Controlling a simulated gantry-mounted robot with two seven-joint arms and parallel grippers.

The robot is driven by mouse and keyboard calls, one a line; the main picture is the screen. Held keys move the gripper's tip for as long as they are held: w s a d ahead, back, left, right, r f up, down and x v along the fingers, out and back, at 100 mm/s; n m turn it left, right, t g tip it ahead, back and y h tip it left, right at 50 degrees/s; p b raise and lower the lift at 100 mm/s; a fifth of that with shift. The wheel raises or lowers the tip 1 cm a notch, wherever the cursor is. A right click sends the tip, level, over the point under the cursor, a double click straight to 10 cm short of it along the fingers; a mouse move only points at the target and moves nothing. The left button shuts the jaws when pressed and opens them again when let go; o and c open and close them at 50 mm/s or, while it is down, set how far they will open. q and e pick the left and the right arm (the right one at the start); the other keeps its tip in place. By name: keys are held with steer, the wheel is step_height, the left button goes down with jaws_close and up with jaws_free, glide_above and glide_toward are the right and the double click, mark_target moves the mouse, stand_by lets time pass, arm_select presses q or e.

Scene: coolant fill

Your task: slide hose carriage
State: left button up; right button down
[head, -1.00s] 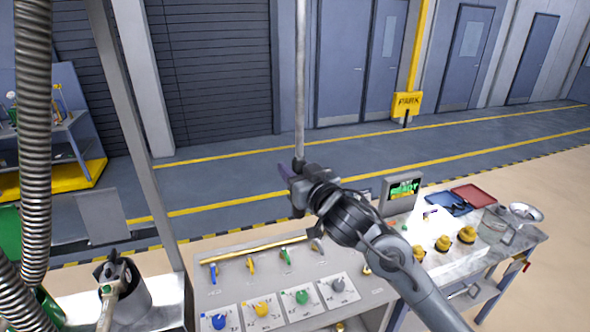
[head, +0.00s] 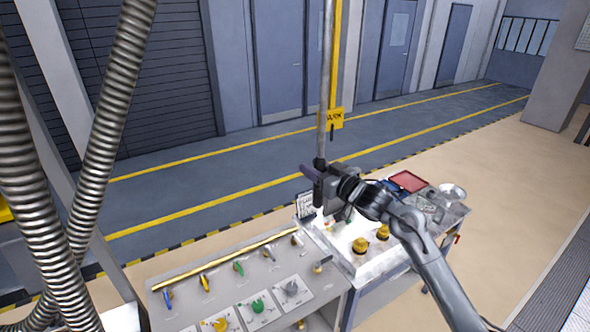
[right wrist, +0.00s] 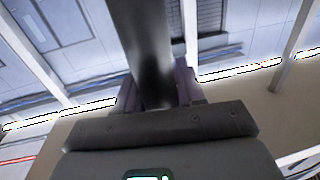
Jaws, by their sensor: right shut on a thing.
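My right gripper (head: 318,178) is shut on a grey vertical pole (head: 325,75) that hangs from above, near its dark lower end. In the right wrist view the pole (right wrist: 143,45) comes down dark between my two purple-edged fingers (right wrist: 158,92). The gripper is in the air by the small screen at the back of the bench. The carriage that the pole would hang from is out of view. Two ribbed metal hoses (head: 108,130) hang at the left, well apart from the gripper. My left gripper is not in view.
A grey control panel (head: 225,275) with coloured knobs and levers stands in front. To its right is a bench with yellow fittings (head: 360,246) and a red tray (head: 407,181). The floor to the right is clear.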

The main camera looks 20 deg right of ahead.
steer(key=w+d, duration=0.1)
steer(key=d, duration=0.6)
steer(key=shift+p, duration=0.3)
steer(key=shift+a, duration=0.1)
steer(key=c, duration=0.8)
jaws_free()
steer(key=shift+b+v, duration=1.75)
steer(key=shift+v, duration=3.65)
